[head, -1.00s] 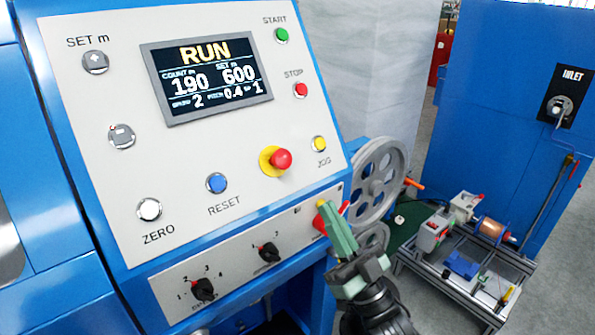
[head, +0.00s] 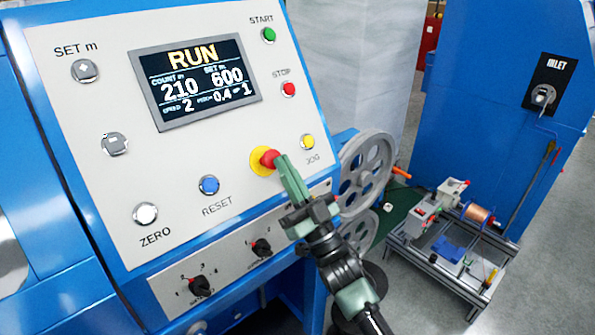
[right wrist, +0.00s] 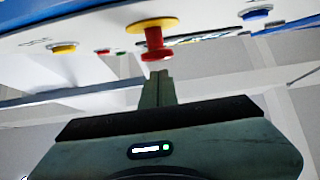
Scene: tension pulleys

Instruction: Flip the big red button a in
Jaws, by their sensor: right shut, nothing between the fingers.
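The big red button (head: 268,158) sits on a yellow ring on the sloped grey control panel (head: 120,185). In the right wrist view the red button (right wrist: 153,42) sticks out from its yellow base, just beyond the fingertips. My right gripper (head: 282,162) is shut and empty, its green fingers pointing at the button from the lower right. The fingertips (right wrist: 158,74) are very close to the button's face; I cannot tell whether they touch. The display (head: 194,82) reads RUN, count 210, set 600. My left gripper is not in view.
The yellow JOG button (head: 307,142) and red STOP button (head: 288,89) are close by on the panel. The blue RESET button (head: 208,184) is to the left. Rotary knobs (head: 261,247) are below. Grey pulleys (head: 367,174) stand to the right of the panel.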

